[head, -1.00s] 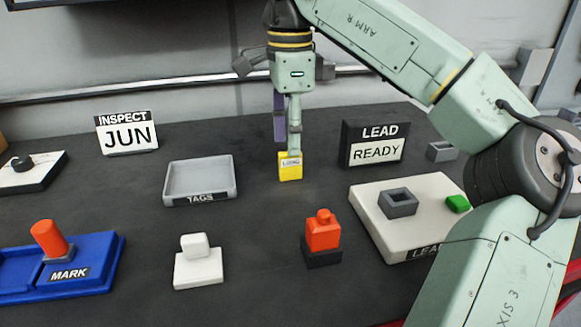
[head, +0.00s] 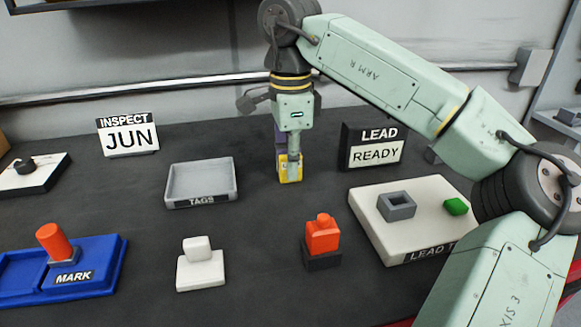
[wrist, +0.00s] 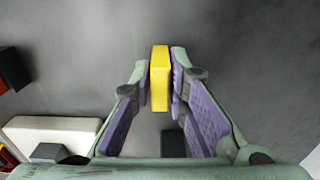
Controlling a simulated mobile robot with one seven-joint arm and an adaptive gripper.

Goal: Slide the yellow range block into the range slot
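The yellow range block (head: 284,171) stands on the dark table, left of the LEAD READY sign, in the head view. My gripper (head: 289,158) points down over it, with a finger partly covering it. In the wrist view the yellow block (wrist: 160,78) is upright between the two purple finger pads of my gripper (wrist: 161,80), which sit against its sides. I cannot make out a slot labelled range. A grey square socket (head: 397,213) with an opening sits on the white LEAD board (head: 385,240) at the right.
A grey TAGS tray (head: 202,199) is left of my gripper. A red-orange piece on a black base (head: 322,240) and a white block (head: 199,270) stand in front. A blue MARK tray (head: 100,275) is front left. A green block (head: 455,206) lies on the LEAD board.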

